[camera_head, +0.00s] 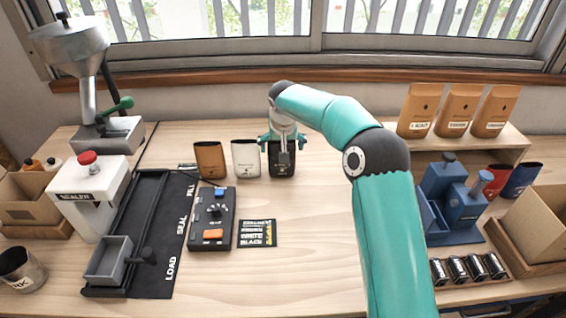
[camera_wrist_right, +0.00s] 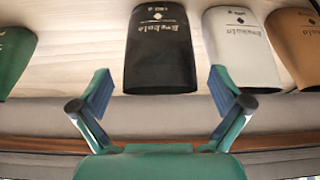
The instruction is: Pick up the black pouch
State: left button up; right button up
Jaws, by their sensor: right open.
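In the right wrist view the black pouch (camera_wrist_right: 160,50) appears upside down, with pale lettering. My right gripper (camera_wrist_right: 160,84) is open, its fingers spread to either side of the pouch's width, with no visible grip on it. The exact gap in depth is hard to tell. My left gripper is in neither view.
A white pouch (camera_head: 246,159) and a brown pouch (camera_head: 210,160) stand left of the black one. A green pouch (camera_wrist_right: 14,50) shows on its other side in the wrist view. A control box (camera_head: 212,215) and card (camera_head: 257,233) lie nearer. The table's front middle is clear.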

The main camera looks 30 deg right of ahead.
jog(key=shift+w+f, duration=0.15)
jog(key=shift+f, duration=0.4)
jog(key=p+x, duration=0.1)
jog(key=x, duration=0.1)
jog(key=p+x, duration=0.1)
jog(key=x, duration=0.1)
jog(key=shift+w+d+f, duration=0.2)
jog(key=shift+d+f, duration=0.05)
jog(key=shift+d, duration=0.05)
jog(key=shift+w+f, duration=0.1)
jog(key=shift+f, duration=0.2)
jog(key=c, duration=0.5)
